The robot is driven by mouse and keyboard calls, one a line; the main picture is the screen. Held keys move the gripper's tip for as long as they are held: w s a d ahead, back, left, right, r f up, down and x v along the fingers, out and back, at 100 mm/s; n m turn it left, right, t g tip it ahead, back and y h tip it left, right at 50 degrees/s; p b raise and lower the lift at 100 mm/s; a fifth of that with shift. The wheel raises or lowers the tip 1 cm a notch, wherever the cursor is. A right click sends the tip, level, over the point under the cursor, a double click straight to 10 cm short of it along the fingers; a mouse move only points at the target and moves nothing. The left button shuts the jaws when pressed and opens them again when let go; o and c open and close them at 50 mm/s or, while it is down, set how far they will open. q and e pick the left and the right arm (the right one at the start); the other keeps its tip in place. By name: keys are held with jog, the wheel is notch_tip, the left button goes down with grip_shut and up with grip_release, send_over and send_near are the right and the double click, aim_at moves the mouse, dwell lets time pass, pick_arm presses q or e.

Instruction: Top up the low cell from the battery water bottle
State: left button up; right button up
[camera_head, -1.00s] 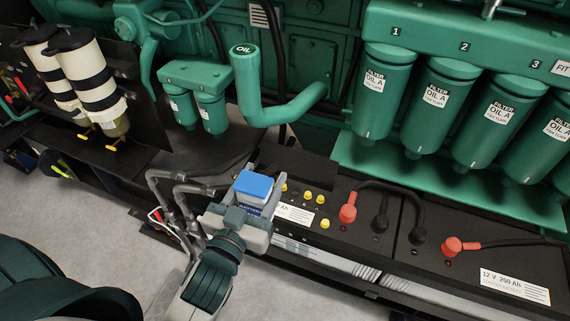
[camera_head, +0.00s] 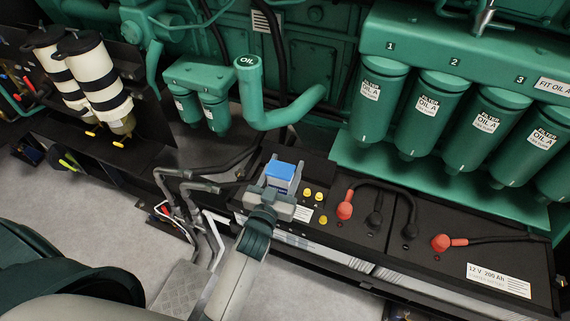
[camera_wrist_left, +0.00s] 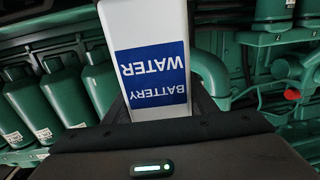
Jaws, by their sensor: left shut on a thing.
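In the head view the bottle is over the left part of the black battery (camera_head: 330,232). Yellow cell caps (camera_head: 313,193) show just right of the gripper; others may be hidden behind it. I cannot tell which cell is low or whether the bottle touches the battery. My right gripper is not in view.
Red terminal boots (camera_head: 345,205) and dark cables lie on the battery tops. A second battery (camera_head: 470,262) stands to the right. Green oil filters (camera_head: 424,110) hang behind, and a green oil filler pipe (camera_head: 252,95) rises behind the bottle. Grey pipes (camera_head: 170,190) stand left.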

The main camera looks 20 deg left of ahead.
pick_arm(q)
jog(key=shift+w, duration=0.15)
jog(key=w+f+b, duration=0.3)
jog(key=w+b, duration=0.4)
jog(key=w, duration=0.5)
jog(key=shift+w+d, duration=0.2)
jog(key=shift+w, duration=0.15)
dwell(1.0)
jog(key=shift+s+f, duration=0.1)
jog(key=shift+f, duration=0.1)
dwell(0.6)
jog(key=shift+f+b, duration=0.35)
jog(key=shift+f, duration=0.2)
dwell(0.9)
jog(key=shift+s+f, duration=0.15)
jog(key=shift+f, duration=0.15)
dwell(2.7)
